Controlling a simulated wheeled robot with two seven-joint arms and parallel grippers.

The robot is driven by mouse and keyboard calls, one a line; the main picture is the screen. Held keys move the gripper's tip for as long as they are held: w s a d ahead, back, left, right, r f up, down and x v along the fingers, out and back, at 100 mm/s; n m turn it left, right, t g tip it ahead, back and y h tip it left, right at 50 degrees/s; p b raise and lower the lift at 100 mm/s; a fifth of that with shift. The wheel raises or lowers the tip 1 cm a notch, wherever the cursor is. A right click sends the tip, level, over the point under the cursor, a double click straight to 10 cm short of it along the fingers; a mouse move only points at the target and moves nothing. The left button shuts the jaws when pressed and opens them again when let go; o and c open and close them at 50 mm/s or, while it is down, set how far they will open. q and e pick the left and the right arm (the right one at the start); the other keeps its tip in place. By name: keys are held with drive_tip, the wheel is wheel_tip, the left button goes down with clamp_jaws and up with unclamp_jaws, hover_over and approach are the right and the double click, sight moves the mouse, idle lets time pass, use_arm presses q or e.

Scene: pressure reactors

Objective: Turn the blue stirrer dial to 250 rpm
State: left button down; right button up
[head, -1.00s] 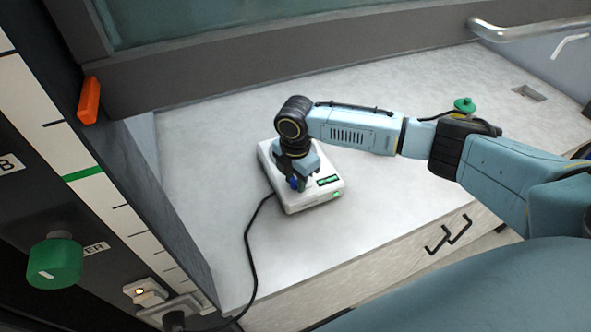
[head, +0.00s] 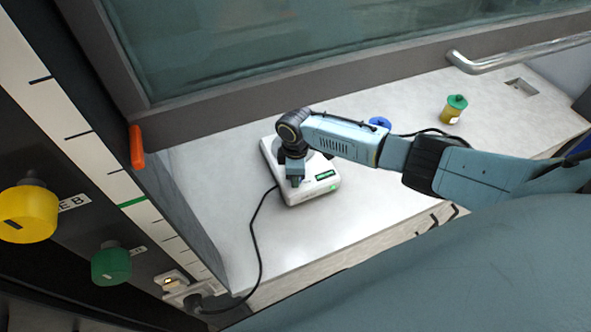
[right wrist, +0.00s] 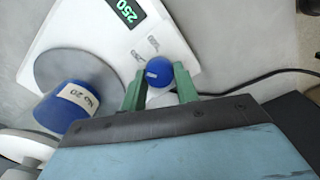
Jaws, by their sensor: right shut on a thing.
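The white stirrer (head: 311,191) sits on the bench with its green display (head: 325,175) facing up. In the right wrist view the display (right wrist: 128,10) reads 250. The blue stirrer dial (right wrist: 157,72) has a pale mark and lies between the green fingertips of my right gripper (right wrist: 159,80), which is shut on it. In the head view my right gripper (head: 294,182) points down at the stirrer's front left part, and hides the dial. My left gripper is not in view.
A green-capped yellow vessel (head: 453,109) and a blue cap (head: 379,122) are behind my arm. A black cable (head: 258,235) runs left. Yellow (head: 30,212) and green (head: 111,264) knobs are on the left panel.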

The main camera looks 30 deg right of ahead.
drive_tip(key=shift+m, duration=0.3)
drive_tip(key=o, duration=1)
drive_tip(key=shift+c, duration=0.2)
wheel_tip(320, 180, up, 13)
drive_tip(key=shift+r, duration=0.2)
